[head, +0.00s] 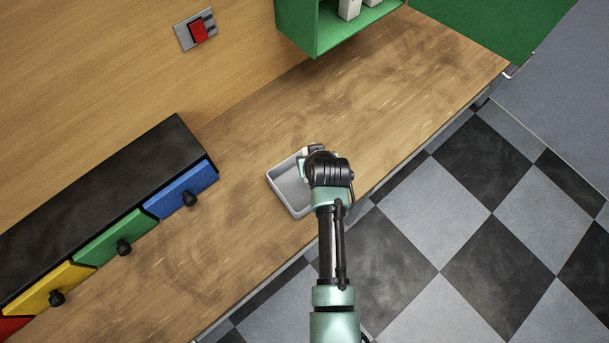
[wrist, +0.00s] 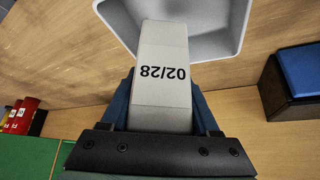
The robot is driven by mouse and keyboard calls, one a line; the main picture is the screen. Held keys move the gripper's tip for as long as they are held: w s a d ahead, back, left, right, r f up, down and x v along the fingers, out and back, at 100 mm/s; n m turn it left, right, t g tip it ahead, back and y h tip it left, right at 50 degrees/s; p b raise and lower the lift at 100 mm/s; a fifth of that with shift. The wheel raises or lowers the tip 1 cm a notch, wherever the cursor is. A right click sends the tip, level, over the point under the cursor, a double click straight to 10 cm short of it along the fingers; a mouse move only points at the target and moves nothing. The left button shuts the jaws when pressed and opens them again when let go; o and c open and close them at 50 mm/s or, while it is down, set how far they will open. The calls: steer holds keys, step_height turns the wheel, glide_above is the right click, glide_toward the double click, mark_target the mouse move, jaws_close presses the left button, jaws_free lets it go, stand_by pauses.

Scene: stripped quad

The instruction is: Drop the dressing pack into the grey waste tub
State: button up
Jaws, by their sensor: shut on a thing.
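The dressing pack is a pale grey-white box (wrist: 163,62) marked "02/28" in the wrist view. My gripper (wrist: 162,105) is shut on it, with a blue finger on each side. The grey waste tub (head: 278,184) is a shallow, light grey tray on the wooden worktop in the head view. It also shows at the top of the wrist view (wrist: 222,40), where the pack's far end overlaps its near wall. In the head view my wrist covers the tub's right side and most of the pack. Whether the pack touches the tub cannot be told.
A dark drawer unit (head: 100,188) with coloured fronts stands left along the back. A green open shelf (head: 300,22) with white items is at the top. A red switch (head: 199,31) is on the back panel. The worktop (head: 390,90) right of the tub is clear.

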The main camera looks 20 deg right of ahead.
steer(key=shift+s+f+b, duration=0.1)
steer(key=shift+f+b, duration=0.3)
steer(key=shift+f, duration=0.25)
step_height(320, 180, down, 4)
steer(key=b, duration=0.3)
steer(key=o, duration=1.5)
steer(key=shift+r, duration=0.1)
steer(key=b+v, duration=0.1)
steer(key=v, duration=1.1)
steer(key=shift+s+r, duration=0.2)
steer(key=shift+r, duration=0.15)
